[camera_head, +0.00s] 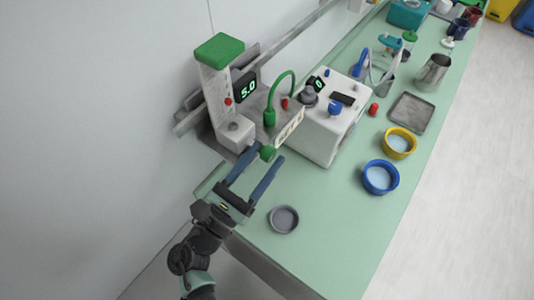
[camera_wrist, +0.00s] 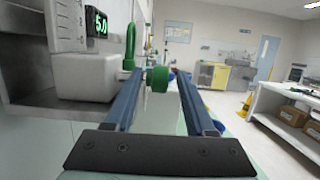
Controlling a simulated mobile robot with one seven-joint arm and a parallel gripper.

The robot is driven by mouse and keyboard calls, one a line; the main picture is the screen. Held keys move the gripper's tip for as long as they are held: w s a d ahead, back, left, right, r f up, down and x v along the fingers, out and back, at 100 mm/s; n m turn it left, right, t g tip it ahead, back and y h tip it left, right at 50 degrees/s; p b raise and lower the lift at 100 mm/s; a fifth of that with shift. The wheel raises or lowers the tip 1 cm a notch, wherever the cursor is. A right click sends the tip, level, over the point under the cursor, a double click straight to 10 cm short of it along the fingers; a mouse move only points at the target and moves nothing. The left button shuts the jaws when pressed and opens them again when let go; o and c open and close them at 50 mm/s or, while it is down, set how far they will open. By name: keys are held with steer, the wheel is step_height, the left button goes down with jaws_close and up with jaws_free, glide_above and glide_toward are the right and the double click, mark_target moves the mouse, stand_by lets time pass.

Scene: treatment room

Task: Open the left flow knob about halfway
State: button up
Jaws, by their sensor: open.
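A flowmeter (camera_head: 216,92) with a green top stands against the wall at the left end of the counter. Its display (camera_head: 246,88) reads 5.0, also legible in the wrist view (camera_wrist: 96,27). A green knob (camera_head: 267,153) sticks out low on its front. In the wrist view the knob (camera_wrist: 157,79) lies between the tips of my two blue fingers, with a narrow gap at each side. My gripper (camera_head: 266,157) is open and holds nothing. I cannot tell how far the fingertips reach past the knob's face.
A green hose (camera_head: 271,116) rises just right of the knob. A white machine (camera_head: 328,125) with a display and a blue knob stands further right. A grey dish (camera_head: 284,219) lies near the counter's front end. Blue (camera_head: 380,188) and yellow (camera_head: 412,151) bowls stand along the right edge.

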steer(key=b+v, duration=0.3)
steer(key=v, duration=0.8)
steer(key=shift+s, duration=0.3)
steer(key=shift+f, duration=0.15)
